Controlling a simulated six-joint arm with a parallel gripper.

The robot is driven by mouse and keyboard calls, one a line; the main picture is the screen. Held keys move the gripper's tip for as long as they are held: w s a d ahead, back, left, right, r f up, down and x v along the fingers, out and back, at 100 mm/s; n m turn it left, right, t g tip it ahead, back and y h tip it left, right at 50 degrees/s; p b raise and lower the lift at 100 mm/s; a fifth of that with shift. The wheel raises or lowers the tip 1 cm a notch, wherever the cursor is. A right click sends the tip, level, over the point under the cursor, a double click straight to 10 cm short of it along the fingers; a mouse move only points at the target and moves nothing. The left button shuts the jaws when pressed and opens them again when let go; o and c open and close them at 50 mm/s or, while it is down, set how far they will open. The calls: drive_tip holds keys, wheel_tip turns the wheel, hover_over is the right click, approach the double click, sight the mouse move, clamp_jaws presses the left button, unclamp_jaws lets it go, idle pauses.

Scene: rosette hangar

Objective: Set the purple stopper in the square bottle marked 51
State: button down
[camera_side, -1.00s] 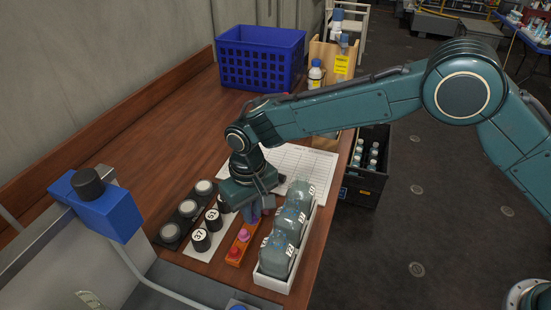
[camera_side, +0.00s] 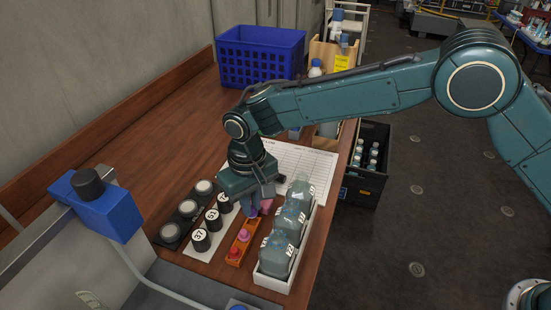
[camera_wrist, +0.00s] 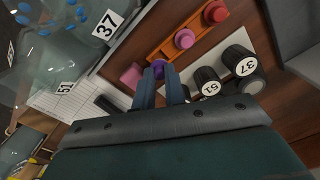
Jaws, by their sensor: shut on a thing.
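My gripper (camera_side: 251,206) is shut on the purple stopper, which shows between the fingertips in the wrist view (camera_wrist: 157,66). It holds the stopper at the far end of the orange rack (camera_side: 231,262); whether they touch cannot be told. The square bottle marked 51 (camera_wrist: 66,88) is at the left in the wrist view, apart from my gripper. A bottle marked 37 (camera_wrist: 105,27) is nearer the rack. In the side view, the clear square bottles stand in a white tray (camera_side: 271,284) right of the rack; part of that row is hard to read.
A pink stopper (camera_wrist: 184,39) and a red one (camera_wrist: 215,12) sit in the rack. Another pink stopper (camera_wrist: 131,75) is close beside my fingers. Black round jars marked 37 (camera_side: 200,239) and 51 (camera_side: 213,219) stand left of the rack. A blue crate (camera_side: 260,55) stands farther back.

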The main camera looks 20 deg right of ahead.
drive_tip(key=shift+r, duration=0.4)
wheel_tip(320, 180, up, 16)
drive_tip(key=s+d, duration=0.2)
drive_tip(key=d, duration=0.8)
drive_tip(key=f, duration=0.4)
drive_tip(key=shift+s+d+f, duration=0.2)
drive_tip(key=shift+f, duration=0.4)
drive_tip(key=shift+f, duration=0.15)
drive_tip(key=shift+f, duration=0.75)
drive_tip(key=shift+f, duration=0.3)
idle(1.5)
idle(0.7)
